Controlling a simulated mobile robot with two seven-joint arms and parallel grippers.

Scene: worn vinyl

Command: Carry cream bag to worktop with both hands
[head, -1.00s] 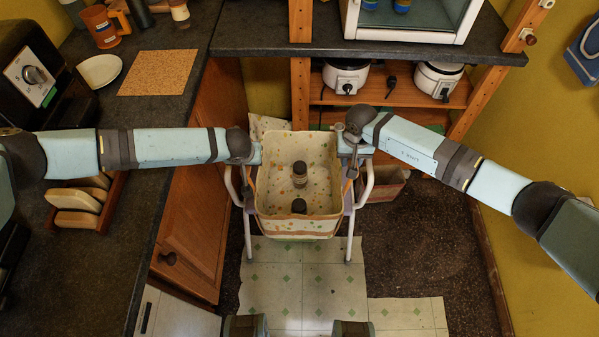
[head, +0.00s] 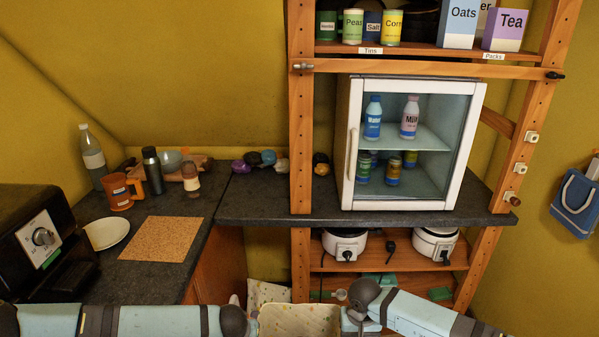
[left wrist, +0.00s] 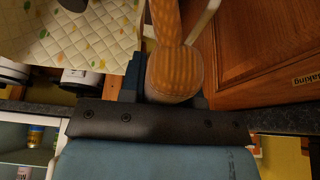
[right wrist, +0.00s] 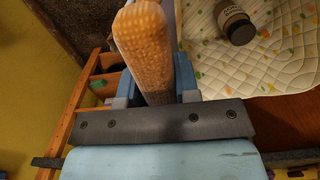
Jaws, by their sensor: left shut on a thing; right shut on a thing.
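The cream bag (head: 300,319), spotted with orange and green, shows only its upper part at the bottom of the head view. Its quilted inside shows in the left wrist view (left wrist: 60,30) and the right wrist view (right wrist: 285,65). A dark-lidded jar (right wrist: 236,22) lies in it. My left gripper (left wrist: 168,88) is shut on one tan handle (left wrist: 172,60). My right gripper (right wrist: 155,88) is shut on the other handle (right wrist: 143,45). The dark worktop (head: 150,278) runs along the left and behind; the bag is apart from it in the head view.
On the worktop are a cork mat (head: 161,239), a white plate (head: 107,233), an orange mug (head: 121,192), bottles and a black appliance (head: 38,240). A small glass-door fridge (head: 412,145) stands at the back. A wooden shelf rack (head: 301,130) rises behind the bag.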

